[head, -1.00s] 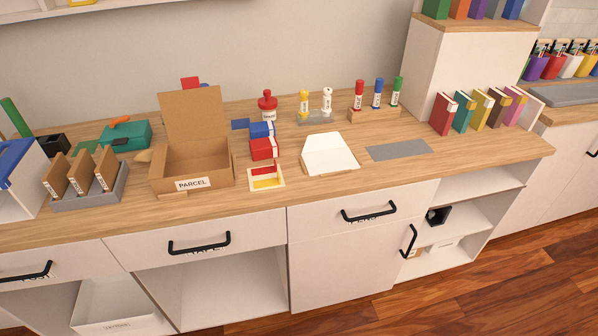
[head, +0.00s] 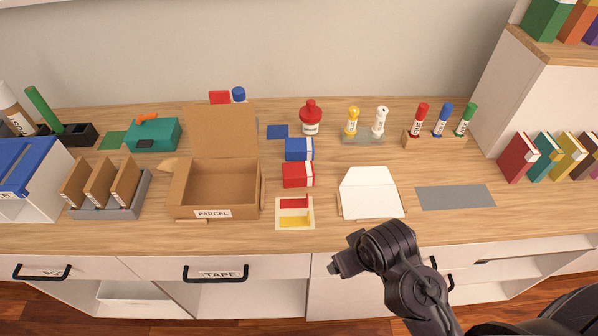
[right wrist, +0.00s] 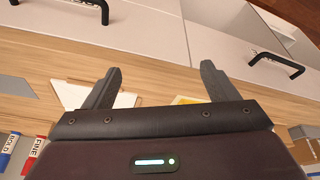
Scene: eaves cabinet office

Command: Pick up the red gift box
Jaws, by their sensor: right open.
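The red gift box (head: 298,174) sits on the wooden counter, right of the open parcel box and in front of a blue box (head: 299,149). A card with red and yellow patches (head: 294,221) lies just in front of it. My right gripper (head: 337,267) is at the counter's front edge, in front and to the right of the red box, clear of it. The right wrist view shows its two fingers (right wrist: 157,80) spread with nothing between them. I cannot make out the red box in that view. My left gripper is not in view.
The open cardboard parcel box (head: 213,213) stands left of the red box. A white envelope (head: 370,203) lies to its right, then a grey mat (head: 456,197). A red-capped bottle (head: 310,118) and figures stand behind. Drawers with black handles are below the counter edge.

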